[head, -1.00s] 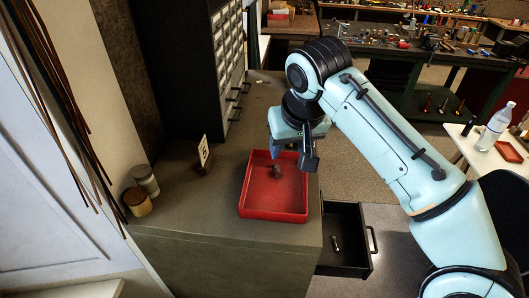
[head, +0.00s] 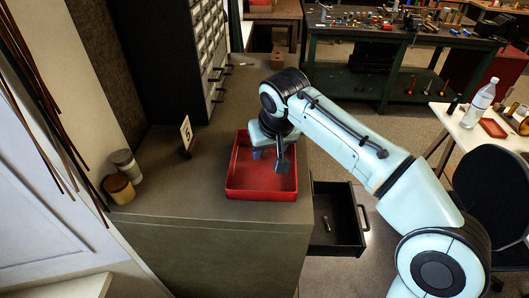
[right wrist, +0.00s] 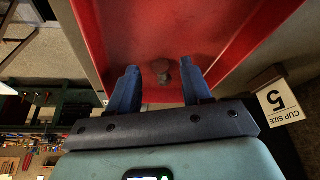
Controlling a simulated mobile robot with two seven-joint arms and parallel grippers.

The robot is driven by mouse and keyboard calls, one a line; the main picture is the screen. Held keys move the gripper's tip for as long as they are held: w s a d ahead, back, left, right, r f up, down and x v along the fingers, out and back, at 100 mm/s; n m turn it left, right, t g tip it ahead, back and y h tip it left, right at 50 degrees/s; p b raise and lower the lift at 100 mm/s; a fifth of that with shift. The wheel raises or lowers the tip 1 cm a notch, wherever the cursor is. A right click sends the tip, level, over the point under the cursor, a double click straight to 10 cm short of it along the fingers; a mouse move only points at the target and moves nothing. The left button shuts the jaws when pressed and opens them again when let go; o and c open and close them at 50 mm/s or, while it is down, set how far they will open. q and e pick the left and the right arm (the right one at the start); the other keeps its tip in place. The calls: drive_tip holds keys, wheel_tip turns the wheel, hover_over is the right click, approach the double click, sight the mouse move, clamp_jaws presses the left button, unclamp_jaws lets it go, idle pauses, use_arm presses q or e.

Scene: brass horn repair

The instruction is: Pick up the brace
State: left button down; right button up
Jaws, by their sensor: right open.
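A small dull grey-brown piece (right wrist: 161,70), probably the brace, lies in the red tray (head: 237,190). In the right wrist view it shows between my two finger tips, toward the tray's wall. In the head view I cannot make it out; my gripper seems to cover it. My right gripper (head: 270,162) is open and points down into the tray. Its blue fingers (right wrist: 159,82) stand on either side of the piece, and I see no grip on it. How high the tips are above it is unclear. My left gripper is not in view.
A card marked 5 (head: 186,134) stands left of the tray, with two jars (head: 120,180) farther left. A drawer cabinet (head: 205,50) rises behind. An open drawer (head: 345,225) juts out at the right, with a small pale item (head: 326,224) inside.

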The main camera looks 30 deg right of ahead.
drive_tip(key=shift+w+f, duration=0.3)
drive_tip(key=shift+f, duration=0.2)
clamp_jaws()
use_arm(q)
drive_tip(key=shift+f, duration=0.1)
